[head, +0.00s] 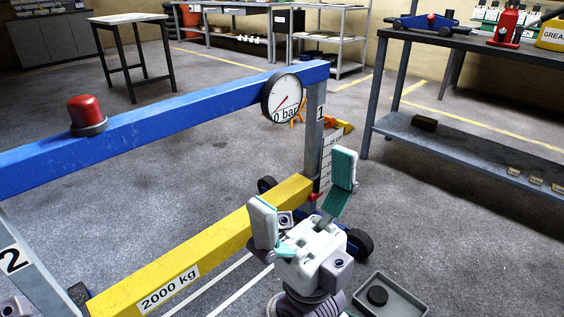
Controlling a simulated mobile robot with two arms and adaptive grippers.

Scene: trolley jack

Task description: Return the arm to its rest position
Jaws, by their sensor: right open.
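My right gripper (304,182) is open and empty, its two fingers spread and pointing up. It stands in front of the right end of the yellow beam (190,255) marked 2000 kg and hides part of it. Above is a blue beam (190,107) with a red dome (85,112) on top and a round gauge (281,98) reading 0 bar. A grey post marked 1 (313,135) and a scale strip (330,158) stand just behind the gripper. My left gripper is not in view.
Dark wheels (360,243) stand beside the gripper. A workbench (470,44) is at right, a small table (128,19) at back left. Open floor lies between.

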